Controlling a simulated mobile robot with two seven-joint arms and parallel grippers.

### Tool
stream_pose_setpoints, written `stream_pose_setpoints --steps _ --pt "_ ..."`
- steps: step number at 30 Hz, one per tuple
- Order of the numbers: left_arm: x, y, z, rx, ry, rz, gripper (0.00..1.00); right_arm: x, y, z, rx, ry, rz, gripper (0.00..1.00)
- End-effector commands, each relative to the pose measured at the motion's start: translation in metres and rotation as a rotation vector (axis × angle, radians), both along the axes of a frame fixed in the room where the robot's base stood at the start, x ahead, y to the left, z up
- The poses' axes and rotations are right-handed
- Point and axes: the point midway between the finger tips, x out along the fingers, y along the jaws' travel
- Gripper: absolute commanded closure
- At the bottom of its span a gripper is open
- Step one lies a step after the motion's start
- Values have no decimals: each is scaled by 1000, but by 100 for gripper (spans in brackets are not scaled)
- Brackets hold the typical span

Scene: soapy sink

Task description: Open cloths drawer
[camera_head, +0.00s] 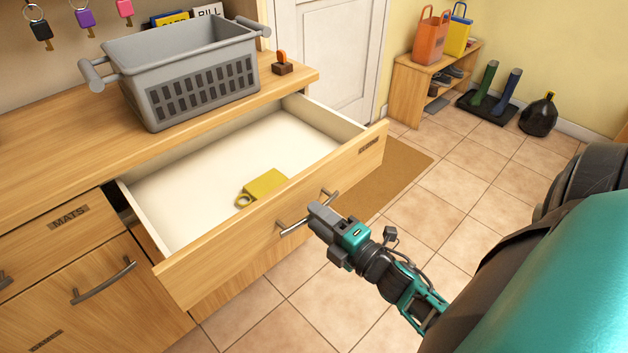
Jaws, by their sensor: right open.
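A wide wooden drawer (270,228) is pulled well out from the counter, its pale inside showing. The small label (368,146) on its front is too small to read surely. A yellow folded item with a ring-like end (264,186) lies inside near the front wall. The drawer's metal bar handle (290,228) is on its front. My right gripper (318,213) is open at the handle, its fingers over the middle of the bar; I cannot tell whether they touch it. My left gripper is out of view.
A grey basket (205,95) and a small brown block with an orange piece (282,65) stand on the counter. A drawer labelled MATS (68,217) is shut at left.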

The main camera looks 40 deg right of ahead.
Motion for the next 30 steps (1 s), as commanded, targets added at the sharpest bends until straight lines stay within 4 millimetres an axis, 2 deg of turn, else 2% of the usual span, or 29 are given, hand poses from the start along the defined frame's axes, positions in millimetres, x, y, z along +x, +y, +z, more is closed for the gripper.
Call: stream_pose_setpoints --steps 9,15,21,30 --pt "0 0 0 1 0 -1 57 -71 -6 -1 2 5 -3 57" --pt "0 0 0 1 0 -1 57 -100 -8 0 1 2 -3 57" --pt "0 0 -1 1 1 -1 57 -109 -9 0 0 0 -1 57" --pt "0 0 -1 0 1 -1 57 -108 -9 0 0 -1 -1 57"
